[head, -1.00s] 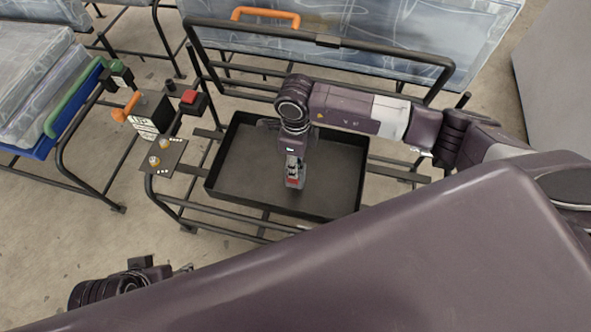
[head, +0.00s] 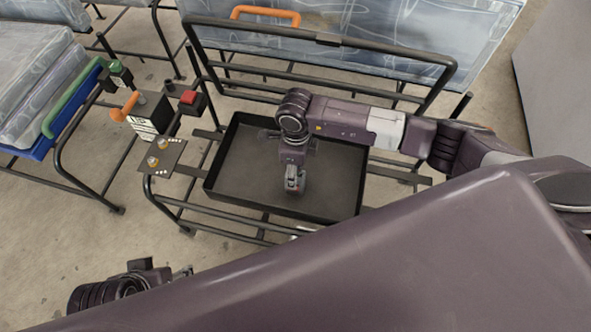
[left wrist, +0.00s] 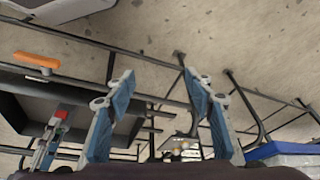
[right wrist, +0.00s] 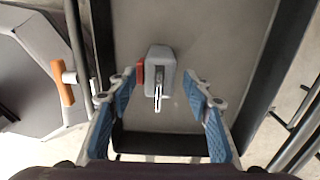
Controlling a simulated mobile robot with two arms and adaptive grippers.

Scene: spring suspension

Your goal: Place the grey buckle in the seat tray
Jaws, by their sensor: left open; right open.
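The grey buckle (right wrist: 160,62), with a red button on its side and a metal tongue, is over the bare floor of the black seat tray (right wrist: 210,50). In the right wrist view, my right gripper (right wrist: 158,85) is open, with one finger on each side of the buckle's near end and visible gaps. In the head view the buckle (head: 295,181) is below my right gripper, inside the rim of the tray (head: 227,165). My left gripper (head: 185,271) is at the lower left, apart from the tray. Its wrist view (left wrist: 155,92) shows it open and empty.
A small panel with knobs (head: 161,157) and a red button box (head: 191,100) stand left of the tray. A black tube frame (head: 325,38) rises behind it. Wrapped seats fill the back and left. Most of the tray floor is bare.

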